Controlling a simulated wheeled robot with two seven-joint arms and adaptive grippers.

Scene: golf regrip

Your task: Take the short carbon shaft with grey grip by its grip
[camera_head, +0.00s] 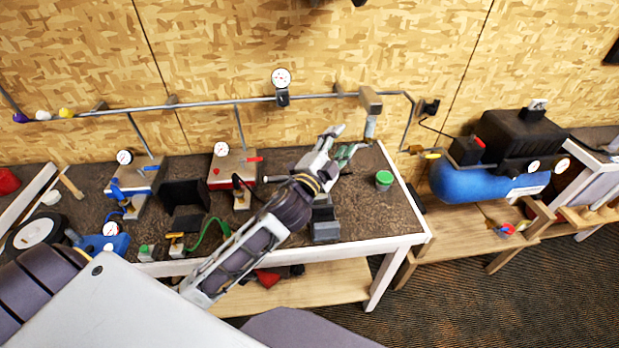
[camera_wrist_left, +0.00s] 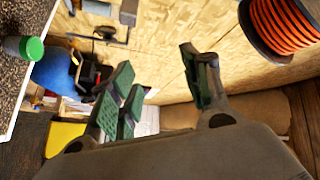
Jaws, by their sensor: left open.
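I cannot make out the short carbon shaft with grey grip in either view. My left gripper (camera_head: 343,142) is above the back right part of the workbench (camera_head: 370,225), near the wall. In the left wrist view its green-padded fingers (camera_wrist_left: 158,88) are spread apart with nothing between them. My left forearm hides part of the bench middle. My right gripper is not in view.
A green-lidded jar (camera_head: 384,180) stands at the bench's right end; it shows in the wrist view too (camera_wrist_left: 30,48). A metal pipe (camera_head: 240,101) runs along the wall. A blue tank (camera_head: 470,184) stands right. An orange hose reel (camera_wrist_left: 283,25) shows in the wrist view.

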